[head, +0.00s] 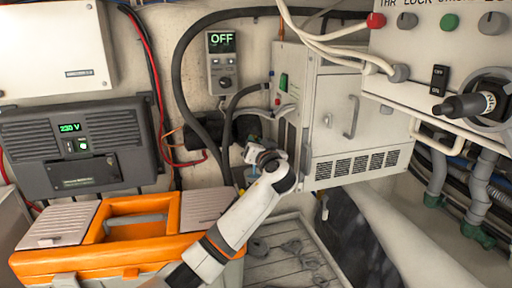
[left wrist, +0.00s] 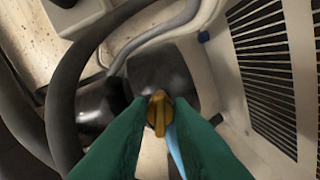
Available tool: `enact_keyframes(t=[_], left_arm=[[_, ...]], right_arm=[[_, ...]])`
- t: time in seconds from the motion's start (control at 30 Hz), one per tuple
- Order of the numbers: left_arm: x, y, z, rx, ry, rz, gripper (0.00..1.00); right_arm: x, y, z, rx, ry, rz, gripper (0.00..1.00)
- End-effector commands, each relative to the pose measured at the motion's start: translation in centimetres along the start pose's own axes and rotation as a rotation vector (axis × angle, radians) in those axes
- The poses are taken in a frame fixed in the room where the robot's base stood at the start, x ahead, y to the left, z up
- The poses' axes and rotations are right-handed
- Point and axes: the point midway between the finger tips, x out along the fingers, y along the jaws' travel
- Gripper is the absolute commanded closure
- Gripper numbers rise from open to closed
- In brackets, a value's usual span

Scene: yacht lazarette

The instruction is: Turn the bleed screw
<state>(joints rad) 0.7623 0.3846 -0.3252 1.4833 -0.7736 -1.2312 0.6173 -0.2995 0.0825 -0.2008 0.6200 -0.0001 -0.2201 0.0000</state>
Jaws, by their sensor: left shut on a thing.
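A small yellow knob-like screw (left wrist: 157,112), which I take to be the bleed screw, shows in the left wrist view. My left gripper (left wrist: 153,106) has its two green fingers closed around it, one on each side. Behind the screw is a dark cylindrical body (left wrist: 160,75). In the head view my left arm reaches up from the bottom, and the left gripper (head: 254,150) is beside the left side of a white vented cabinet (head: 335,120). The screw and fingertips are hard to make out there. My right gripper is not in view.
Thick black hoses (head: 180,75) run close by on the left. An orange toolbox (head: 130,255) stands at the lower left, below a dark 230 V unit (head: 75,145). A display reading OFF (head: 222,62) is on the wall. Pipes (head: 438,170) fill the right side.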

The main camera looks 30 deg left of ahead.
Motion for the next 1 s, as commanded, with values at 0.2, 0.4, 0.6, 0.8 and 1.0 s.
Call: enact_keyframes(t=[0.2, 0.4, 0.6, 0.8, 1.0], left_arm=[[-0.1, -0.1, 0.0, 0.206, 0.000, -0.001, 1.00], [0.0, -0.2, 0.1, 0.397, -0.001, -0.002, 1.00], [0.0, -0.2, 0.1, 0.588, -0.001, -0.001, 1.00], [0.0, -0.2, 0.1, 0.778, -0.002, -0.001, 1.00], [-0.1, -0.3, 0.0, 0.969, -0.002, -0.001, 1.00]], right_arm=[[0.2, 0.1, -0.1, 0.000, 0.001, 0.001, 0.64], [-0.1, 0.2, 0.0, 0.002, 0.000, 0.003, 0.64], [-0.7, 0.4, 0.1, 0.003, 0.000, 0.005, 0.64], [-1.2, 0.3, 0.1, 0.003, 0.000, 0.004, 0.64], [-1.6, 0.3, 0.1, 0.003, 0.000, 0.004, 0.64]])
